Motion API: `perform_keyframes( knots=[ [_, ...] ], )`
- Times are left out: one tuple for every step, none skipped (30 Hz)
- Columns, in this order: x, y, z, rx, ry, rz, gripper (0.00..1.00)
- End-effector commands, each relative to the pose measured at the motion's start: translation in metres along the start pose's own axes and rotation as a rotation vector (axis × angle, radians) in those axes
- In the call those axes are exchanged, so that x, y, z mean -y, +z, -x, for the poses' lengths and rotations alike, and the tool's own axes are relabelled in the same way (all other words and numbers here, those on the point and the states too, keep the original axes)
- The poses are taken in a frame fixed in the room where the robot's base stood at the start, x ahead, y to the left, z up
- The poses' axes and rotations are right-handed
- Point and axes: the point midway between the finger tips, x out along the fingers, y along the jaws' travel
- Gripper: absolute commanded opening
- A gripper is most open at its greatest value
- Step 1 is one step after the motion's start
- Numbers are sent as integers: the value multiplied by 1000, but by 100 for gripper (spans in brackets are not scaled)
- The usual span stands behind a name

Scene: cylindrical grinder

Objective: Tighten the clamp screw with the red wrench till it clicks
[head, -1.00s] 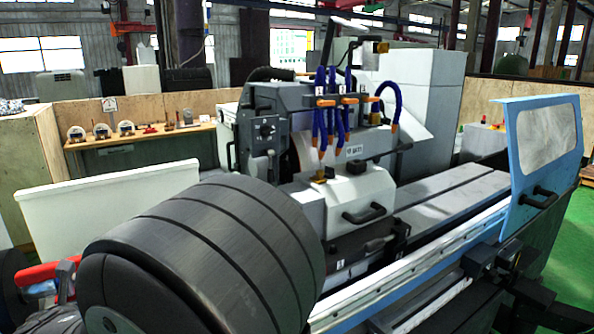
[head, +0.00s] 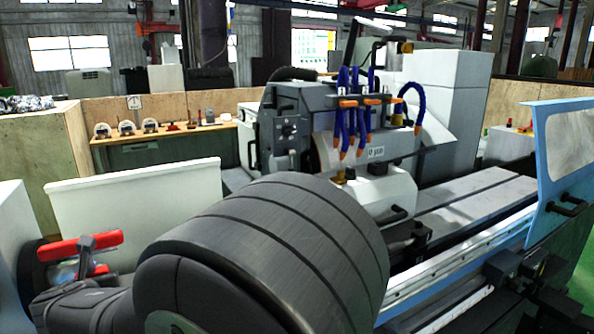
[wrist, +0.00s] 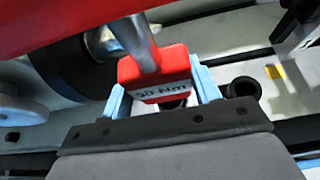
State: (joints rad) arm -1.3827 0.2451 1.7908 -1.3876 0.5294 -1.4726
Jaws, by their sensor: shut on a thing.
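The red wrench (head: 80,246) is at the lower left in the head view, its red bar raised on a short grey shaft. In the wrist view its red block (wrist: 158,72), with a white label reading what looks like "30 Nm", sits between the light-blue fingers of my gripper (wrist: 162,88). A metal shaft rises from the block to a large red part at the top. My gripper is shut on the wrench. In the head view the gripper (head: 66,274) is small and partly hidden. I cannot pick out the clamp screw for certain in either view.
The grey grinder (head: 290,130) with blue coolant hoses stands in the middle. A white panel (head: 140,210) stands behind the wrench. A blue guard (head: 560,155) is at the right. A wooden bench (head: 160,133) with several small items is behind. In the wrist view a black round opening (wrist: 242,88) lies right of the fingers.

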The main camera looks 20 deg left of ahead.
Motion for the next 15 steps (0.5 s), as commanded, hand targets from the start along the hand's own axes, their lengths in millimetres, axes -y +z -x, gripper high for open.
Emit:
perform_keyframes(
  knots=[
    [0, 5, 3, 4, 1, -1, 15],
    [0, 7, 4, 4, 1, -2, 15],
    [0, 10, 5, 4, 1, -1, 15],
    [0, 12, 6, 4, 1, -1, 15],
    [0, 14, 7, 3, 1, -3, 15],
    [0, 17, 9, 4, 1, -1, 15],
    [0, 19, 10, 4, 0, -2, 15],
    [0, 21, 11, 4, 0, -2, 15],
    [0, 24, 12, 4, 0, -1, 15],
    [0, 25, 13, 4, 0, -2, 15],
    [0, 27, 14, 3, 0, -2, 15],
    [0, 30, 16, 4, 1, -2, 15],
    [0, 32, 17, 4, 1, -2, 15],
    [0, 34, 18, 4, 1, -2, 15],
    [0, 37, 20, 4, 2, -2, 15]
  ],
)
